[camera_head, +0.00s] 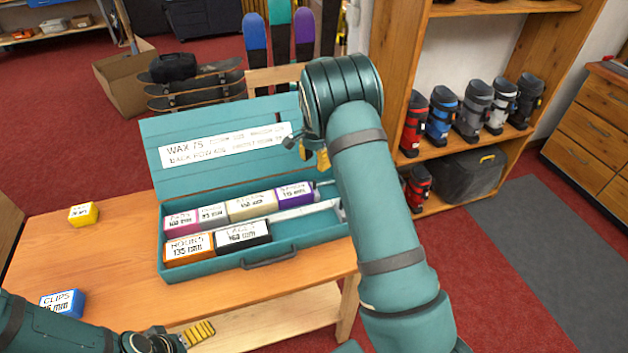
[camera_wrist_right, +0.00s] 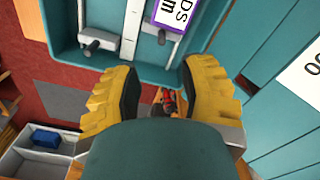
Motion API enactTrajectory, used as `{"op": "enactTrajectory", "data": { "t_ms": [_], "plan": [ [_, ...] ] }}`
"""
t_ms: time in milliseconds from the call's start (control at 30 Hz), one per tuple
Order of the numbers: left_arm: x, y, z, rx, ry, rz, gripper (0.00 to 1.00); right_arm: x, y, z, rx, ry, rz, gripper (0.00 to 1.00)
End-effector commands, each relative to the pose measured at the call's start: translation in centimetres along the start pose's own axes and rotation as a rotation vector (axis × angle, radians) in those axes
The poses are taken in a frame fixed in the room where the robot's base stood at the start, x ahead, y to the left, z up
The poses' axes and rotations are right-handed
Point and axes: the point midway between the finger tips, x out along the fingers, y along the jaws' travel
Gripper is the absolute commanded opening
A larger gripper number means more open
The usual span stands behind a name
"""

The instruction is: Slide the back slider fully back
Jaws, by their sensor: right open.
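An open teal case (camera_head: 262,258) stands on the bench with two rows of labelled boxes. The back row ends at its right with a purple box (camera_head: 295,194), which also shows in the right wrist view (camera_wrist_right: 172,14). A grey back slider (camera_wrist_right: 163,32) shows beside the purple box's end. A second grey slider (camera_wrist_right: 98,40) lies on the front row's pale rail (camera_head: 303,211). My right gripper (camera_head: 320,160) is above the case's right end, its open yellow fingers (camera_wrist_right: 160,95) empty and apart from both sliders. My left gripper (camera_head: 185,335) is low at the bench's front; its opening is unclear.
The case lid (camera_head: 215,125) stands raised behind the rows. A yellow box (camera_head: 83,214) and a blue clips box (camera_head: 62,303) lie on the bench (camera_head: 110,255) left of the case. A boot shelf (camera_head: 460,140) stands to the right.

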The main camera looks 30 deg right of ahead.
Motion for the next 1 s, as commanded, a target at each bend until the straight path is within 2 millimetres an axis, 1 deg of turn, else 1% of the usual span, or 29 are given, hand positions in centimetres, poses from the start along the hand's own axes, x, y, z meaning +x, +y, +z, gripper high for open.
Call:
{"op": "enactTrajectory", "data": {
  "t_ms": [33,200,300,400,500,600,867,900,967,1000],
  "plan": [
    [0.1,0.0,0.0,0.0,0.0,0.0,1.0,1.3,0.1,0.0,0.0,-0.001,0.003,0.41],
    [0.3,-0.1,0.0,0.0,0.001,-0.001,1.0,4.5,0.1,0.0,0.0,-0.001,0.003,0.41],
    [0.4,-0.1,0.0,0.0,0.001,-0.001,1.0,6.2,0.1,0.1,0.0,-0.001,0.002,0.41],
    [0.4,-0.1,0.0,0.0,0.001,-0.001,1.0,7.3,0.0,0.0,0.0,0.0,0.0,0.41],
    [0.5,-0.1,0.0,0.0,0.001,-0.001,1.0,8.1,0.0,0.0,-0.001,0.001,0.0,0.41],
    [0.5,-0.1,0.0,0.0,0.001,-0.001,1.0,8.5,0.0,0.0,0.0,0.001,-0.002,0.41],
    [0.5,-0.1,0.0,0.0,0.001,-0.001,1.0,8.7,0.0,0.0,0.0,0.001,-0.002,0.41],
    [0.5,-0.1,0.0,0.0,0.001,-0.001,1.0,8.7,0.0,0.0,0.0,0.001,-0.002,0.44],
    [0.5,-0.1,0.0,0.0,0.001,-0.001,1.0,8.7,0.0,0.0,0.0,0.001,-0.002,0.23],
    [0.5,-0.1,0.0,0.0,0.001,-0.001,1.0,8.7,0.0,0.0,0.0,0.001,-0.002,0.09]
  ]
}}
